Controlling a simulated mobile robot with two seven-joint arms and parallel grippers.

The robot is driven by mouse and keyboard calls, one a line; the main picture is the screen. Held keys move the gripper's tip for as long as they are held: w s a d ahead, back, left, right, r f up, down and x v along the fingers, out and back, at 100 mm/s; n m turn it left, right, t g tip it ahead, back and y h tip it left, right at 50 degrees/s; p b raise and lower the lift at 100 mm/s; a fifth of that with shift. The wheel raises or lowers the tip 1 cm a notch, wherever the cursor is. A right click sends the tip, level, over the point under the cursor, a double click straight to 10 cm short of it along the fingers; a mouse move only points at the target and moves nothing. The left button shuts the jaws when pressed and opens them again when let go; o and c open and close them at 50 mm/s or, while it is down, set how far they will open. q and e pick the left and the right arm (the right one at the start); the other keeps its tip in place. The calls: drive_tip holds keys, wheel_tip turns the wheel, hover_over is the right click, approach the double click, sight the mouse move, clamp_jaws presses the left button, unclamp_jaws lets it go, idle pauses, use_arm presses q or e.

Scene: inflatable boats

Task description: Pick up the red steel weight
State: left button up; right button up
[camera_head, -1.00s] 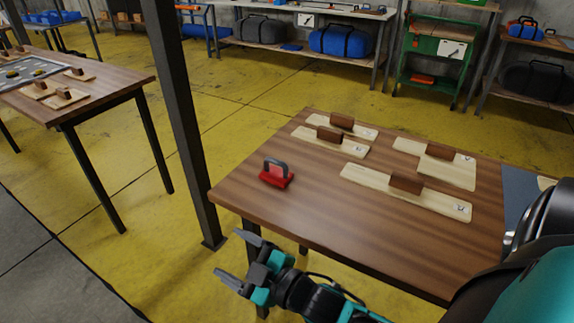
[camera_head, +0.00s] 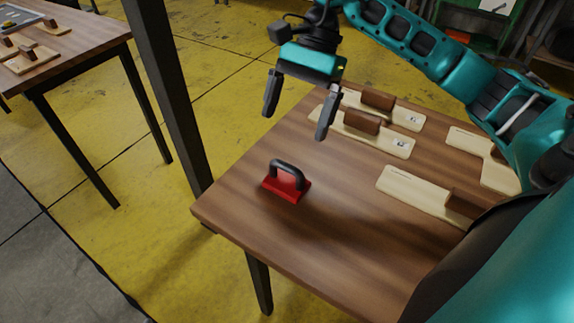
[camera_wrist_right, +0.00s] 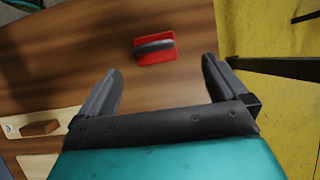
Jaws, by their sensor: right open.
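The red steel weight (camera_head: 287,187) has a red base and a dark arched handle. It stands upright on the brown wooden table (camera_head: 340,230), near its left corner. My right gripper (camera_head: 296,122) is open and empty, with its fingers pointing down. In the head view it appears above and beyond the weight, apart from it. In the right wrist view the weight (camera_wrist_right: 155,50) lies ahead of the open fingers (camera_wrist_right: 165,80), roughly between their lines. My left gripper is not in view.
Several pale boards with brown block handles, such as one (camera_head: 362,130) behind the weight, lie on the table. A dark post (camera_head: 165,90) stands just left of the table. Another table (camera_head: 80,50) is at the far left. The tabletop around the weight is clear.

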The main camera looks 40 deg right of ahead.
drive_tip(key=d+h, duration=0.1)
drive_tip(key=d, duration=0.1)
approach(287, 180)
drive_tip(key=x, duration=0.2)
drive_tip(key=shift+w+f+b, duration=0.15)
drive_tip(key=shift+f+b, duration=0.15)
drive_tip(key=shift+f, duration=0.15)
drive_tip(key=shift+s+x, duration=0.15)
drive_tip(key=shift+x, duration=1.2)
drive_tip(key=shift+s+x, duration=0.15)
drive_tip(key=shift+x, duration=1.15)
drive_tip(key=shift+a+r, duration=0.1)
drive_tip(key=shift+a, duration=0.1)
drive_tip(key=shift+w+r, duration=0.1)
drive_tip(key=c, duration=1.4)
